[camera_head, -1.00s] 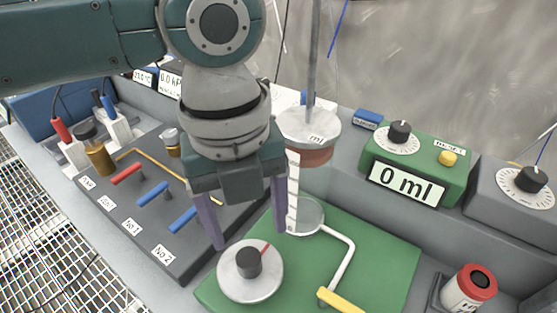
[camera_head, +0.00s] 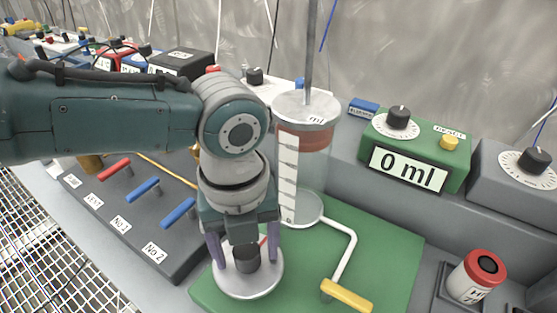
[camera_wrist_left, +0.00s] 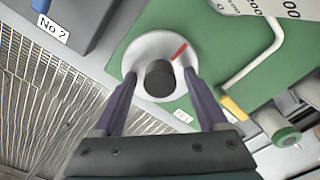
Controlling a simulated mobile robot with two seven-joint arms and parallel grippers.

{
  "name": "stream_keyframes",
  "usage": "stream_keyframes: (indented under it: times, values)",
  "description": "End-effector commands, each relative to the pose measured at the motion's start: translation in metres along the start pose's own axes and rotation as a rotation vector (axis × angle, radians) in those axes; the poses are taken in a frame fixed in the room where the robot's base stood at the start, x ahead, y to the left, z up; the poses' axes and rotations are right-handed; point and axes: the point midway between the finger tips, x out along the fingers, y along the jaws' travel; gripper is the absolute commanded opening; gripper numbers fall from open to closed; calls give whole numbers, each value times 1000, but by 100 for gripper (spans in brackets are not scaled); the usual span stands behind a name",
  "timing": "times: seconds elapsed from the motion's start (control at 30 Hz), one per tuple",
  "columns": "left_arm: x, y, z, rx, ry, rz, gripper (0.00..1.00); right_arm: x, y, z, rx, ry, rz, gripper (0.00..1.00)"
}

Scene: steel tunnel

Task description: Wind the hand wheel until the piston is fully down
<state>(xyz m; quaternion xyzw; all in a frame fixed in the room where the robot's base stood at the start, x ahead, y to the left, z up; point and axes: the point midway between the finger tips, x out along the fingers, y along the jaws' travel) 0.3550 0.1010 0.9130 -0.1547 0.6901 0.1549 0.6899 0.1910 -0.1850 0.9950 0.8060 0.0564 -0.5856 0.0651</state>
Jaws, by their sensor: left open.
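The hand wheel (camera_head: 249,281) is a pale round disc with a black knob (camera_head: 246,259) and a red mark, on the green base plate (camera_head: 390,254). In the left wrist view the knob (camera_wrist_left: 159,80) lies between and just beyond the fingertips. My left gripper (camera_head: 242,261) is open, with its purple fingers either side of the knob; I cannot tell if they touch it. The clear cylinder (camera_head: 312,178) stands behind, with a scale strip. Its reddish-brown piston (camera_head: 305,139) sits near the top, below the grey lid. My right gripper is not in view.
A yellow-handled valve (camera_head: 346,295) and white pipe (camera_head: 347,256) lie right of the wheel. The green box with a display (camera_head: 408,170) reads 0 ml. A dark panel with red and blue levers (camera_head: 179,212) is at left. A red-capped canister (camera_head: 477,277) stands at right.

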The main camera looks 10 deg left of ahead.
Motion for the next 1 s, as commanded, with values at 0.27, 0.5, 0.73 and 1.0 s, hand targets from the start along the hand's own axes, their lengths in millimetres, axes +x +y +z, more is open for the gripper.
stream_keyframes:
  times: [0.27, 0.5, 0.73, 1.0]
  values:
    - [0, 0, 0, 0, 0, 0, 60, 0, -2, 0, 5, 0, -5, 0]
    - [0, 0, 0, 0, 0, 0, 33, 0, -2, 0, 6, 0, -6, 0]
    - [-1, 0, 0, -1, 0, 1, 7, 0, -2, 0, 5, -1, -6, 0]
    - [-1, 0, 0, -3, 0, 1, 0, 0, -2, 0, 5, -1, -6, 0]
